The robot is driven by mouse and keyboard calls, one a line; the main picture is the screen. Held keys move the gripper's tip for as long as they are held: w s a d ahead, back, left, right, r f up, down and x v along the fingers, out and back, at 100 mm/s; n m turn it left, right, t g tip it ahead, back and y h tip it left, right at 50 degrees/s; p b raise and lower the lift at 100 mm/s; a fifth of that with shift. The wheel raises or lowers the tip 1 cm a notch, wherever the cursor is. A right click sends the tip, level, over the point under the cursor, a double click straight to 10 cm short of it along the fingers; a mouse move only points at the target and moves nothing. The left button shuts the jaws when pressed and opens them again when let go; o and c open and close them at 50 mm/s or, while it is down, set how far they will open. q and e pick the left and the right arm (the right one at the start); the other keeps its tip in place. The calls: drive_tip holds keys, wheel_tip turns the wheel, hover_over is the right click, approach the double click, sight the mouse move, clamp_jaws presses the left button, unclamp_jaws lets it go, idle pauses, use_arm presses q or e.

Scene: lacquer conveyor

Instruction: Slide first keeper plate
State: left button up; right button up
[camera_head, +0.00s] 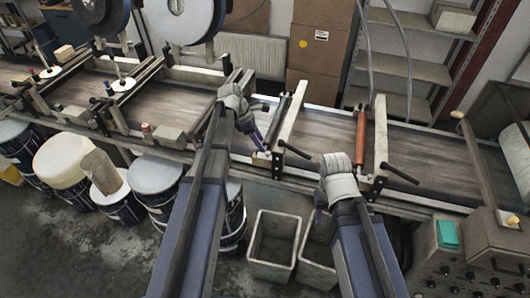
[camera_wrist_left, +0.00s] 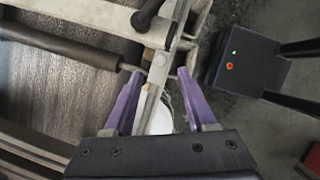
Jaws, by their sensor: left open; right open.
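My left gripper (camera_head: 259,142) is open above the belt's front rail, at the near end of a dark roller (camera_head: 279,122). In the left wrist view its purple fingers (camera_wrist_left: 156,76) stand apart, either side of a metal end bracket with a small bolted plate (camera_wrist_left: 158,62), which looks like the keeper plate. I cannot tell whether the fingers touch it. In the head view a small light block (camera_head: 262,158) sits by the fingertips. My right wrist is over the front rail, left of an orange roller (camera_head: 360,135); its gripper (camera_head: 321,217) is open, its fingers mostly hidden.
Black handles (camera_head: 403,174) stick out from the roller frames. Two grey bins (camera_head: 252,262) stand on the floor below. Drums (camera_head: 156,180) line the conveyor's front at left. A control box with a green pad (camera_head: 447,234) is at right. The belt (camera_head: 430,155) is clear.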

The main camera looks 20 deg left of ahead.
sight(267, 153)
use_arm(q)
drive_tip(key=b+x, duration=0.4)
drive_tip(key=x, duration=0.1)
drive_tip(key=shift+f, duration=0.1)
clamp_jaws()
idle(0.3)
idle(1.0)
